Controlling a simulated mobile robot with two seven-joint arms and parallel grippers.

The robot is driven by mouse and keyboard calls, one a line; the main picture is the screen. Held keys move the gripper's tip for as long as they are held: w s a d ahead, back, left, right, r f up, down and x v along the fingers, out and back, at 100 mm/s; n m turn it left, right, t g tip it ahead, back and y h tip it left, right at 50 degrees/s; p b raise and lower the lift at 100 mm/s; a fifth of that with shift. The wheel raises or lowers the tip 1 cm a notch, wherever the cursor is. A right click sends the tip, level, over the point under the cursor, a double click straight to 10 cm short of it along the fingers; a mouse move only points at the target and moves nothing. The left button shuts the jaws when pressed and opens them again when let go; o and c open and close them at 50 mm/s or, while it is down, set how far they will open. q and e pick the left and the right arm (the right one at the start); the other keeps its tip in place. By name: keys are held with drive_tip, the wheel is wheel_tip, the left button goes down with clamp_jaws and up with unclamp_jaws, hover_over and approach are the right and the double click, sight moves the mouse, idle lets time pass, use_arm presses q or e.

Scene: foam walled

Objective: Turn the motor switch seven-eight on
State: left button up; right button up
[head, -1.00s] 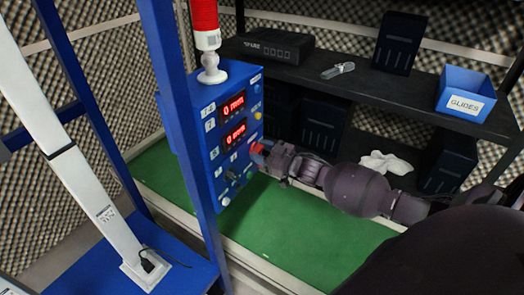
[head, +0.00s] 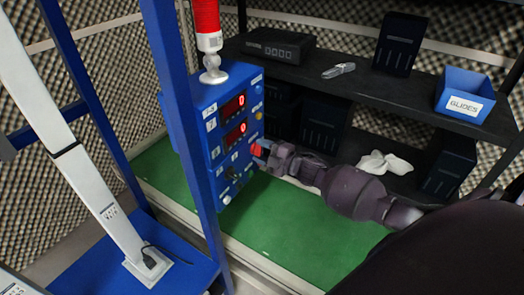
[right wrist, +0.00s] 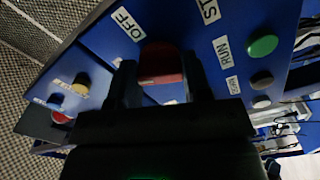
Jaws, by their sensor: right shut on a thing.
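A blue control panel (head: 212,122) hangs on a blue post and carries two red displays and several small knobs and buttons. In the right wrist view a red switch knob (right wrist: 160,64) sits near an OFF label (right wrist: 127,24). My right gripper (right wrist: 163,80) is shut on this red knob, with one dark finger on each side. In the head view my right gripper (head: 261,150) is at the panel's right edge, and a bit of red shows between its fingers. The exact angle of the knob is hard to tell. My left gripper is not in view.
A green button (right wrist: 263,46) by a RUN label and a yellow button (right wrist: 81,88) are on the panel near the gripper. A red-and-white lamp (head: 208,30) stands on top. A dark shelf (head: 400,95) holds a blue GLIDES bin (head: 464,92). The green surface (head: 300,225) below is clear.

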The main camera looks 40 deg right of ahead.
drive_tip(key=shift+n, duration=2.2)
drive_tip(key=o, duration=0.9)
drive_tip(key=v, duration=1.1)
drive_tip(key=shift+w, duration=0.1)
